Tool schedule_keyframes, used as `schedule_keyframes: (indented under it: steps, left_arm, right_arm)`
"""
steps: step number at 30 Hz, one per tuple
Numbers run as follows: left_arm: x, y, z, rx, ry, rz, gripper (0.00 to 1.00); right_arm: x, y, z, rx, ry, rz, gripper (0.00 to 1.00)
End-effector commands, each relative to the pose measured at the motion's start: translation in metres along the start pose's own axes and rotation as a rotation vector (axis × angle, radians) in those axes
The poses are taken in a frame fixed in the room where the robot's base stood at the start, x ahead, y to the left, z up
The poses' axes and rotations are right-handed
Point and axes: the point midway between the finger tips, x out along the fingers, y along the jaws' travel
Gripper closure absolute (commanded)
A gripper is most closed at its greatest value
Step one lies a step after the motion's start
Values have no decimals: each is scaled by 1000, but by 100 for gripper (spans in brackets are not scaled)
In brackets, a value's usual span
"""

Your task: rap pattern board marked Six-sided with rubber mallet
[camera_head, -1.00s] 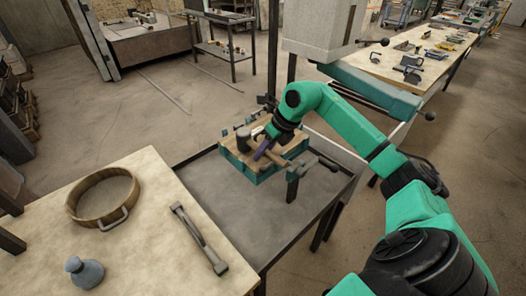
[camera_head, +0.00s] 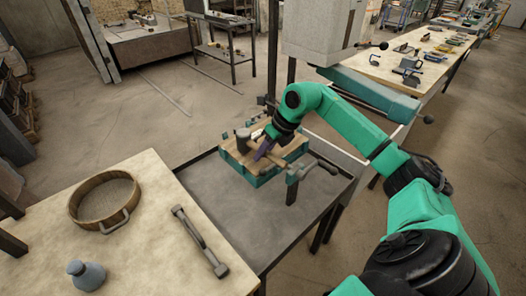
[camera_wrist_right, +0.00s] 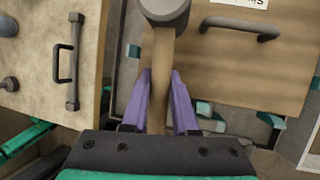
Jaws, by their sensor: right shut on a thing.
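My right gripper (camera_head: 264,150) is shut on the wooden handle of the rubber mallet, whose grey head (camera_head: 243,138) shows just left of the fingers. In the right wrist view the purple fingers (camera_wrist_right: 158,100) close on the mallet handle (camera_wrist_right: 160,60), and the grey head is cut off at the top edge. A wooden pattern board (camera_wrist_right: 250,70) with a dark handle lies right of the mallet there. A white label at its top edge is cut off and cannot be read in full. In the head view the board (camera_head: 236,154) sits in a teal frame under the mallet. I cannot tell whether the head touches it.
The teal frame stands on a grey metal table (camera_head: 225,195). The grey table's near part is clear.

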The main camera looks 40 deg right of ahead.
Motion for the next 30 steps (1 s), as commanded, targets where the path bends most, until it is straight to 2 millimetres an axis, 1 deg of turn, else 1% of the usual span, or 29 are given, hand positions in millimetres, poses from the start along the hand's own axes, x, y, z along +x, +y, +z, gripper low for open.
schedule_keyframes:
  steps: [1,5,6,10,16,22,25,30]
  left_arm:
    - [8,0,1,0,0,0,100]
    - [17,0,1,0,0,0,100]
    - [13,0,1,0,0,0,100]
    - [10,0,1,-1,0,0,100]
    - [-14,0,-1,-1,0,0,100]
    - [-11,0,-1,-2,1,0,100]
    - [-14,0,-1,-2,1,0,100]
    - [-12,0,-1,-2,1,0,100]
  right_arm:
    - [7,-2,-3,0,-2,0,100]
    - [18,-4,-7,0,-3,0,100]
    - [15,-4,-5,0,-4,0,100]
    - [12,-3,-4,0,-2,0,100]
    - [-15,3,6,0,-3,-1,100]
    - [-13,3,6,0,-2,0,100]
    - [-16,3,7,0,-3,-1,100]
    - [-14,3,7,0,-4,0,100]
